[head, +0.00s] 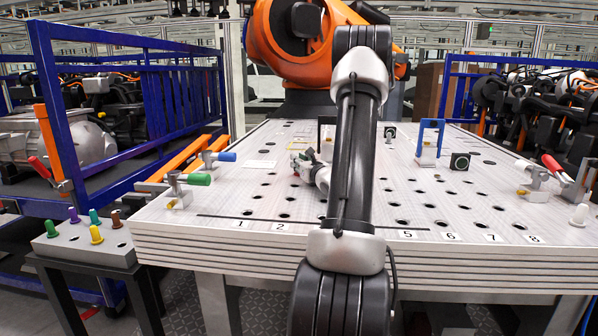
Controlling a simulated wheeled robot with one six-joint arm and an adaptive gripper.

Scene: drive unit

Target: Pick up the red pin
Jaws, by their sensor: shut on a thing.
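My gripper (300,168) is partly in view to the left of my arm, low over the middle of the worktable (270,232). It is small here and partly hidden by my arm. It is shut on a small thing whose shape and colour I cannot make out. I see no clearly red pin standing free. The small pin block (85,247) at the lower left holds several coloured pins, including a yellow pin (96,234), a purple pin (73,215) and a brown pin (116,219).
Clamps with green (199,179), blue (224,157) and red (552,163) handles stand along the table sides. A blue bracket (430,140) stands at the back right, a white pin (579,214) at the right edge. Numbered holes line the front. An orange robot (300,45) stands behind.

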